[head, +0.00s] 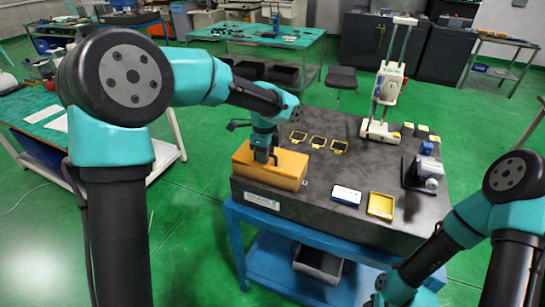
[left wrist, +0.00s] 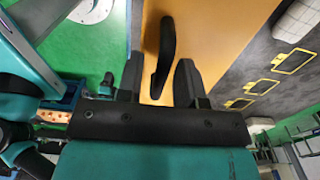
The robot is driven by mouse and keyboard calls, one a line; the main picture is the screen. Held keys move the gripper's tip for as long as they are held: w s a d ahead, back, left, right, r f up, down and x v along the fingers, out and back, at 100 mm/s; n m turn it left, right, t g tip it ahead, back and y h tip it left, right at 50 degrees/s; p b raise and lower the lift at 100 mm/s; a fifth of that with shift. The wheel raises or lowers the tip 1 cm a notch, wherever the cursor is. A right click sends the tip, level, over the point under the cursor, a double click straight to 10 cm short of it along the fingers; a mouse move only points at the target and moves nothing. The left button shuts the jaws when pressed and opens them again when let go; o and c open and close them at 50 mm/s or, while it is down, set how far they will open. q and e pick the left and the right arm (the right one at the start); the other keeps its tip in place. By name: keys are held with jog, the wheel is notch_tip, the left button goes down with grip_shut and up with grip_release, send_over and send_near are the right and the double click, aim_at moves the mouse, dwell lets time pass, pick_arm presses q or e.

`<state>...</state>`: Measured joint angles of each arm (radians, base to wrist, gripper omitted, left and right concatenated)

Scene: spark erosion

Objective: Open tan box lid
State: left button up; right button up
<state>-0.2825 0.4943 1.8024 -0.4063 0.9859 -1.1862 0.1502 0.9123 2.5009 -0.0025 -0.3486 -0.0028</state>
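The tan box (head: 285,176) sits at the left end of the dark stone plate with its lid closed. Its top fills the middle of the left wrist view (left wrist: 225,35). A black curved handle (left wrist: 165,45) stands on the lid. My left gripper (head: 262,157) is over the lid and points down at it. In the left wrist view its two fingers (left wrist: 160,80) are apart, with the handle in line with the gap between them. The gripper hides the handle in the head view. My right arm comes in at lower right, but its gripper is not in view.
On the dark plate (head: 330,220), several yellow-framed pieces (head: 318,142) lie behind the box. A blue-white box (head: 347,195) and a yellow tray (head: 381,205) lie to its right. A tall height gauge (head: 383,100) stands at the back, and a small vise-like device (head: 426,173) at right.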

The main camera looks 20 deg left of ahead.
pick_arm(q)
jog(key=c, duration=0.6)
jog(key=shift+w+r, duration=0.1)
jog(key=shift+r, duration=0.05)
jog(key=shift+w+d+r, duration=0.1)
jog(key=shift+w+r, duration=0.35)
jog(key=shift+r, duration=0.2)
jog(key=shift+w+r, duration=0.1)
jog(key=shift+w+d+r, duration=0.1)
jog(key=shift+w+r, duration=0.5)
